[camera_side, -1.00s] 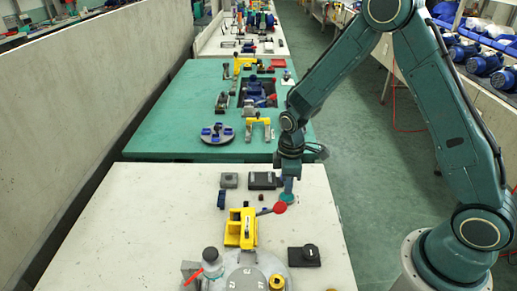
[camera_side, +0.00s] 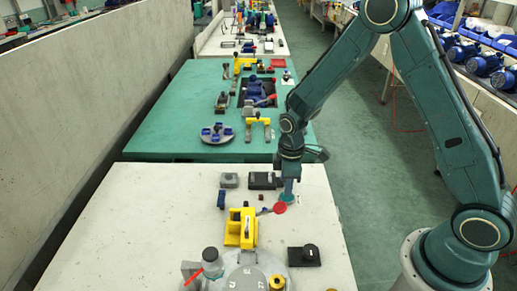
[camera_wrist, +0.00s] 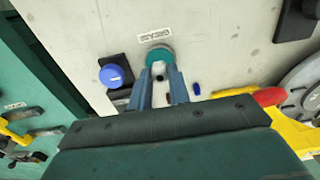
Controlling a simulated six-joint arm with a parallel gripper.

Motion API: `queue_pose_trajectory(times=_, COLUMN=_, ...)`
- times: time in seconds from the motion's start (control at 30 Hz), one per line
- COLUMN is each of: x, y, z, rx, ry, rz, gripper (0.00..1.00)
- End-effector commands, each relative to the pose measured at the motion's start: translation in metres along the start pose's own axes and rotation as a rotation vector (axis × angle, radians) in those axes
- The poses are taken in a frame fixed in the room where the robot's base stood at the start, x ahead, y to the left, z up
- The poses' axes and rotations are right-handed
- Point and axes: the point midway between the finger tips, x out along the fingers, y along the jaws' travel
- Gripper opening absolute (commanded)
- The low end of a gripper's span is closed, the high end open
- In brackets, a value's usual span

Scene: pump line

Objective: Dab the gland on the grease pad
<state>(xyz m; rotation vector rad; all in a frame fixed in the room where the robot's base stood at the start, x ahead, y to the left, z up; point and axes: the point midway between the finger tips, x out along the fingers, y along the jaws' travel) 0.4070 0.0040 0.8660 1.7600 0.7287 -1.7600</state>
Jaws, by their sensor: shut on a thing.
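The grease pad (camera_wrist: 160,56) is a round teal disc beside a GREASE label in the wrist view. In the side view it shows as a small green disc (camera_side: 286,198) on the pale bench, under my gripper. My gripper (camera_wrist: 160,78) has two blue-grey fingers shut on a small dark round piece, the gland (camera_wrist: 160,74). The gland sits between the fingertips at the near edge of the pad; I cannot tell whether it touches. In the side view my gripper (camera_side: 288,192) points straight down, and the gland cannot be made out.
A yellow clamp (camera_side: 240,228) with a red-ended handle (camera_side: 279,208) stands close to the pad. A black block with a knob (camera_side: 304,255), a dark block (camera_side: 262,180) and a bottle (camera_side: 212,262) are also on the bench. The bench's left part is clear.

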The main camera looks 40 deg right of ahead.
Motion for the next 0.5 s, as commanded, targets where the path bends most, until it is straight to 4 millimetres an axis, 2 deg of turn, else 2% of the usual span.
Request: queue_pose_trajectory(times=0.5, x=0.0046, y=0.0001, z=-0.0001, rx=0.000, ry=0.000, rz=0.000, gripper=0.02)
